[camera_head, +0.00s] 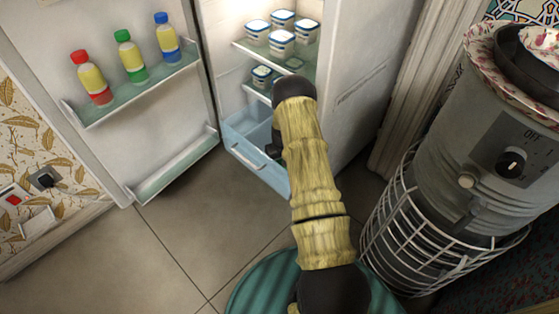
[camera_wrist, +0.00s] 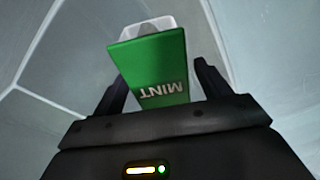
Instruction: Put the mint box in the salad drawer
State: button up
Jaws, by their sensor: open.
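In the wrist view the green mint box (camera_wrist: 152,70) with white "MINT" lettering lies ahead of my gripper (camera_wrist: 160,85), its near end between the two dark fingers. My gripper is open, with a gap beside the box at each finger. The salad drawer (camera_head: 252,166) is the light blue bin at the bottom of the fridge, partly covered by my arm.
Several white tubs with blue bands (camera_head: 281,43) stand on the fridge shelf above. The open fridge door (camera_head: 150,158) at left holds red, green and blue capped bottles (camera_head: 131,57). The tiled floor (camera_head: 190,215) before the fridge is clear.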

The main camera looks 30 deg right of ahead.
jog(key=r+p, duration=0.1)
jog(key=r, duration=0.2)
jog(key=s+r+p, duration=0.1)
jog(key=r+p, duration=0.1)
jog(key=r, duration=0.1)
jog(key=r+p, duration=0.2)
jog(key=r, duration=0.2)
jog(key=shift+s, duration=0.15)
jog(key=shift+s+r, duration=0.15)
jog(key=shift+r, duration=0.35)
jog(key=s+a+r, duration=0.4)
jog(key=a+r, duration=0.1)
jog(key=r, duration=0.5)
jog(key=s+a+r, duration=0.5)
jog(key=a+r, duration=0.1)
jog(key=r, duration=0.3)
jog(key=s+a+r, duration=0.3)
jog(key=s+r, duration=0.1)
jog(key=s, duration=0.4)
jog(key=s+a+r, duration=0.3)
jog(key=s+r, duration=0.1)
jog(key=s, duration=0.4)
jog(key=shift+a+r+n+t, duration=0.3)
jog(key=shift+a+r+t, duration=0.05)
jog(key=shift+r+t, duration=0.05)
